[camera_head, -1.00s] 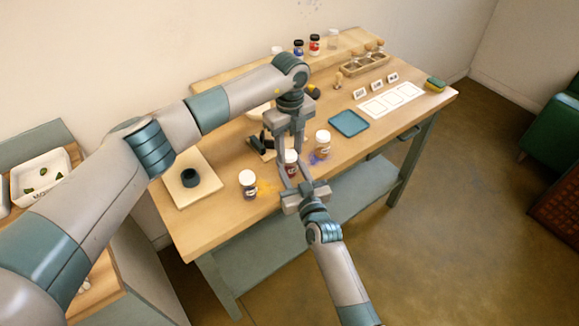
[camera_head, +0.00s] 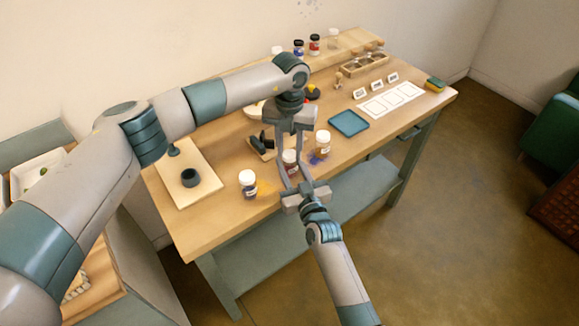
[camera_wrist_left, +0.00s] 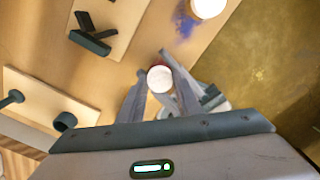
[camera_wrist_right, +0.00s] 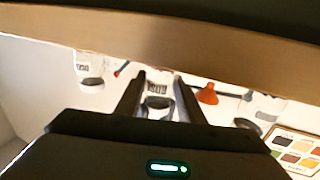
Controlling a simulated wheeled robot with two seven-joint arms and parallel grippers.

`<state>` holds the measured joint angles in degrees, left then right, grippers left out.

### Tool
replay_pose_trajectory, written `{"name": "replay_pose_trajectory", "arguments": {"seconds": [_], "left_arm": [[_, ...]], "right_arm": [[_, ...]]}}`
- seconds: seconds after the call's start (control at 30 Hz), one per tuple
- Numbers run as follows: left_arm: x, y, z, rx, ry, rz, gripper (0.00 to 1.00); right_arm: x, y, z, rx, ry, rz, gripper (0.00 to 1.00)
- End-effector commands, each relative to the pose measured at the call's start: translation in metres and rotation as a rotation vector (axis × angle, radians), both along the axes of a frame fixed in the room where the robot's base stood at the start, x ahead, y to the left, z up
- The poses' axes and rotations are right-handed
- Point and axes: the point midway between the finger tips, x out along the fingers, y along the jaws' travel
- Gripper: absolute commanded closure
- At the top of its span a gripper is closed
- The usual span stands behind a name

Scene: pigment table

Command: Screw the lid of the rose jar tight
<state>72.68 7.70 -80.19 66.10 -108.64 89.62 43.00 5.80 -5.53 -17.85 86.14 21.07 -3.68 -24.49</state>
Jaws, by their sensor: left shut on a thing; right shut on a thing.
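The rose jar (camera_head: 290,157) is a small jar with a white lid and reddish contents, near the front edge of the table. My left gripper (camera_head: 291,151) comes down from above and is shut on its white lid (camera_wrist_left: 160,78), which shows between the fingertips in the left wrist view. My right gripper (camera_head: 291,170) reaches in from the front and is shut on the jar's body. The jar's label (camera_wrist_right: 157,90) shows between its fingers in the right wrist view. The fingers hide much of the jar, and the lid's seating cannot be made out.
A white-lidded jar (camera_head: 248,182) stands left by yellow powder, another (camera_head: 322,142) right by purple powder. A board with a dark cup (camera_head: 190,178) is at the left.

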Motion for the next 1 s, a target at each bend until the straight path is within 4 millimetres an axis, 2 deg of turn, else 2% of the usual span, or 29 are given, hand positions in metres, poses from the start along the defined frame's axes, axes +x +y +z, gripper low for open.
{"name": "replay_pose_trajectory", "arguments": {"seconds": [0.8, 0.97, 1.0], "left_arm": [[0.0008, -0.0001, -0.0002, 0.001, -0.002, -1.242, 0.96], [0.0008, 0.0001, -0.0003, 0.002, -0.002, -1.463, 0.96], [0.0006, 0.0000, -0.0004, 0.001, -0.001, -1.452, 0.96]], "right_arm": [[-0.0005, 0.0004, -0.0006, 0.000, 0.001, 0.001, 1.00], [-0.0005, 0.0003, -0.0007, 0.000, 0.001, 0.001, 1.00], [-0.0005, 0.0003, -0.0007, 0.000, 0.001, 0.001, 1.00]]}}
